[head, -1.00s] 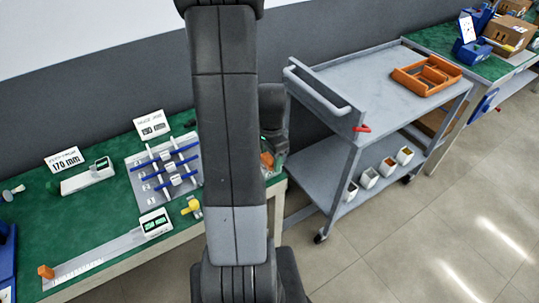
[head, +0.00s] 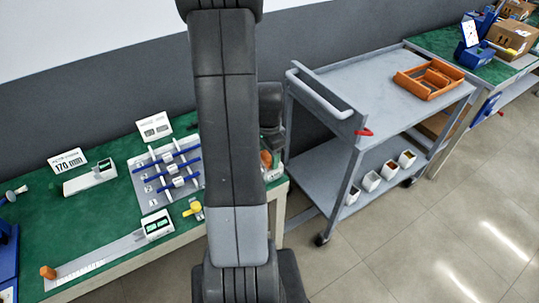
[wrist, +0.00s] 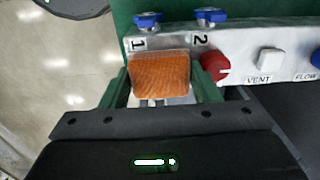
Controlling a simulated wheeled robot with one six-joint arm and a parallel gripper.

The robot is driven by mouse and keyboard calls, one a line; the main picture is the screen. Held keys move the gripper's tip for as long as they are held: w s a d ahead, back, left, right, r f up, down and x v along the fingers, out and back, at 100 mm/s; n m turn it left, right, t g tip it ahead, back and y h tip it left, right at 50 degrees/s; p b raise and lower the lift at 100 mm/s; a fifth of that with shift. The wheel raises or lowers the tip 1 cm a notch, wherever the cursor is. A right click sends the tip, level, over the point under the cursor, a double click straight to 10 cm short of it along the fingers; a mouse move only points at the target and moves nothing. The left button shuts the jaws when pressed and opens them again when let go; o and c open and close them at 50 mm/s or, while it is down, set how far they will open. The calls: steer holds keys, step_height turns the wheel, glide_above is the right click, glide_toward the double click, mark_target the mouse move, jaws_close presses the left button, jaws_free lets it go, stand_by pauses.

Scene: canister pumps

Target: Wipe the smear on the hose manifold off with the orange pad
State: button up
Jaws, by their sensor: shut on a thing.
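My gripper (wrist: 160,76) is shut on the orange pad (wrist: 160,73), which sits between its two green fingers in the wrist view. The pad overlaps the near face of the pale grey hose manifold (wrist: 240,66), below the labels 1 and 2. I cannot tell whether it touches the manifold. No smear shows; part of the manifold is hidden behind the pad. In the head view my arm covers most of this spot, and only a bit of orange (head: 266,160) shows beside it.
The manifold carries blue valves (wrist: 148,20), a red knob (wrist: 215,66) and a white VENT button (wrist: 270,61). The green bench (head: 95,213) holds a board with blue bars (head: 168,172). A grey cart (head: 372,88) with an orange tray (head: 428,80) stands to the right.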

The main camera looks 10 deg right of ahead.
steer(key=shift+r, duration=0.1)
step_height(320, 180, up, 9)
steer(key=p, duration=0.6)
steer(key=shift+p, duration=0.35)
